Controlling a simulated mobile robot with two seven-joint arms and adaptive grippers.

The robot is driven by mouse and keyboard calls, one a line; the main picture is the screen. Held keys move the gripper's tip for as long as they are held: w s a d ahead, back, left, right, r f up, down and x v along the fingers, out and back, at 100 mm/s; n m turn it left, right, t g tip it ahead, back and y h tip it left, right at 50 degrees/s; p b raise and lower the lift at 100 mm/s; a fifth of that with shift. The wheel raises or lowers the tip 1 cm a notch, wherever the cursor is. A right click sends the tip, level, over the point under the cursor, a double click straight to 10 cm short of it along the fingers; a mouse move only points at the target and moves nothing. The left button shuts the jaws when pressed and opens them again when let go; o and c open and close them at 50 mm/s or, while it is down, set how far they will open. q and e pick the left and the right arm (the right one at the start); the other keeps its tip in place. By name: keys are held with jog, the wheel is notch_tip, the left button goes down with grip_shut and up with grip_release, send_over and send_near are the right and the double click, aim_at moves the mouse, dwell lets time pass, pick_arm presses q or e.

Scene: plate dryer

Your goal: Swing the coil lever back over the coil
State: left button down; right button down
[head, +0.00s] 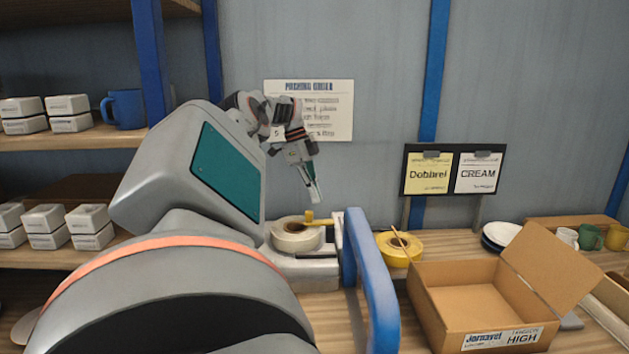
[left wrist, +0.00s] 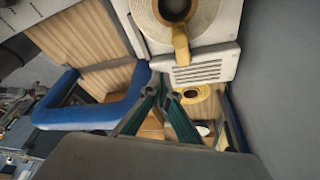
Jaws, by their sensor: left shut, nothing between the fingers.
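The cream coil (head: 290,241) sits on a white holder (head: 318,270) on the bench in the head view. My left gripper (head: 315,196) is shut and empty, pointing down above the coil and lever, apart from both. Its fingertips (left wrist: 162,92) show below the lever in the wrist view. My right gripper is not in view.
A blue bar (head: 372,285) stands just right of the holder. Plates (head: 500,234) and mugs (head: 590,237) stand at the far right. A grey wall is behind.

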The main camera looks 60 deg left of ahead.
pick_arm(q)
jog(key=p+v, duration=0.1)
jog(key=v, duration=0.1)
jog(key=w+v, duration=0.1)
jog(key=v, duration=0.1)
jog(key=shift+a+r+p, duration=0.1)
jog(key=shift+r+p, duration=0.05)
jog(key=shift+p, duration=0.25)
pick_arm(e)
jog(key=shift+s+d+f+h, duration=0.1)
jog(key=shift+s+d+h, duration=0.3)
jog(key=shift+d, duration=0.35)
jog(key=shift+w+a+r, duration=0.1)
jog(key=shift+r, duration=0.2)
